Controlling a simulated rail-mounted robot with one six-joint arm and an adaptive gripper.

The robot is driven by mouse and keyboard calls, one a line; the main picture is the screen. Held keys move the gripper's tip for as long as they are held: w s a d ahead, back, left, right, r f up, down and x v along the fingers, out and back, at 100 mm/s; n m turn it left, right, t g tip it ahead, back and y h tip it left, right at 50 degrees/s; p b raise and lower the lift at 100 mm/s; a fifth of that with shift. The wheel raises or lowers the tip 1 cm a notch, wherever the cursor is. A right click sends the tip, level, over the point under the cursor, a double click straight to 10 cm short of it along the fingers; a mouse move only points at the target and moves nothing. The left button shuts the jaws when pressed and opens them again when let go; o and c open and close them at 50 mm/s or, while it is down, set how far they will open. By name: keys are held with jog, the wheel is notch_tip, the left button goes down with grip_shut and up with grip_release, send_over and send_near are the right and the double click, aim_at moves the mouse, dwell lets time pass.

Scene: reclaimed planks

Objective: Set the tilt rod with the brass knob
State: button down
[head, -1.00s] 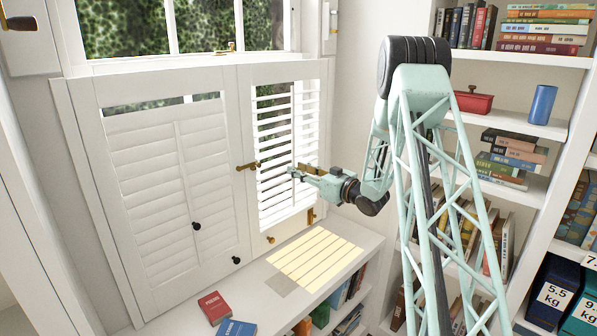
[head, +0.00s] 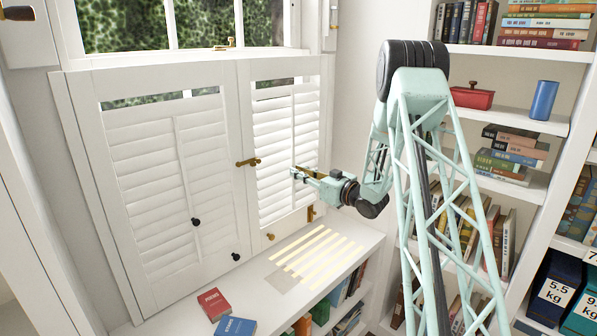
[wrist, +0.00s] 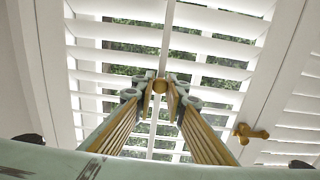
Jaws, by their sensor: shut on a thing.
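The white tilt rod (wrist: 166,38) runs vertically up the middle of the right shutter panel; it also shows in the head view (head: 293,125). In the wrist view its brass knob (wrist: 160,86) sits between the fingertips of my gripper (wrist: 161,92), which is shut on it. In the head view my gripper (head: 294,173) reaches the right panel from the right and hides the knob. The right panel's louvers (head: 273,180) look nearly closed from the head view; in the wrist view, gaps between them show greenery.
The left panel (head: 150,180) has closed-looking louvers and a black knob (head: 196,222). A brass latch (head: 248,162) sits between the panels. Bookshelves (head: 540,130) stand at the right.

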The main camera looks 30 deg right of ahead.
jog(key=c, duration=2.6)
grip_release()
jog(key=shift+o, duration=0.2)
jog(key=v, duration=1.2)
jog(key=shift+r, duration=0.1)
